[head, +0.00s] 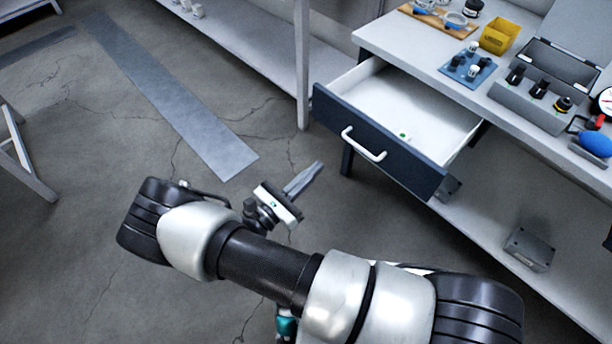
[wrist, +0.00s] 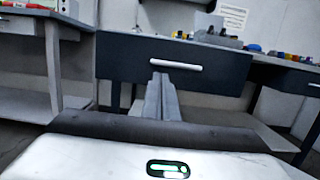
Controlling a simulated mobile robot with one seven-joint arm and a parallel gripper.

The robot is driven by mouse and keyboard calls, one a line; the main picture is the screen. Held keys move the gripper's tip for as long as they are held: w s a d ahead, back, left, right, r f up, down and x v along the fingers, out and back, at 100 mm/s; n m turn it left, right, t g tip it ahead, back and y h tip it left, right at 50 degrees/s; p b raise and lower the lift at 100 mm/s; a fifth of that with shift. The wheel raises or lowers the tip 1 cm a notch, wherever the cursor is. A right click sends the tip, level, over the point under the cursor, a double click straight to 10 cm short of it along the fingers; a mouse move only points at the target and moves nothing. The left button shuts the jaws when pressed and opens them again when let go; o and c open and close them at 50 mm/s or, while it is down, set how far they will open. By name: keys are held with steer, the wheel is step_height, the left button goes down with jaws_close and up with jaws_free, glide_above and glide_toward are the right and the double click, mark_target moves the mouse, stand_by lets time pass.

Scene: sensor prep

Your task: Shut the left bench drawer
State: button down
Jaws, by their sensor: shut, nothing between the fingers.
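The left bench drawer (head: 385,152) is pulled out from under the bench top in the head view. It has a dark blue front and a white handle (head: 363,144); its white inside holds a small green and white item (head: 403,136). In the wrist view the drawer front (wrist: 220,68) faces me, with its handle (wrist: 174,67) near the middle. My gripper (head: 318,166) is shut and empty, in front of the drawer and apart from it in the head view. Its fingers also show in the wrist view (wrist: 160,78), pointing toward the drawer just below the handle.
The bench top (head: 400,50) carries a yellow bin (head: 499,36), a blue tray (head: 468,68), a grey case (head: 545,90) and a blue bulb (head: 595,144). A grey box (head: 530,249) stands on the lower shelf. The floor left of the drawer is clear. Another drawer (wrist: 300,78) shows at right.

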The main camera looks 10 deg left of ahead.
steer(key=x, duration=0.9)
steer(key=shift+b, duration=0.45)
steer(key=shift+w+d, duration=0.1)
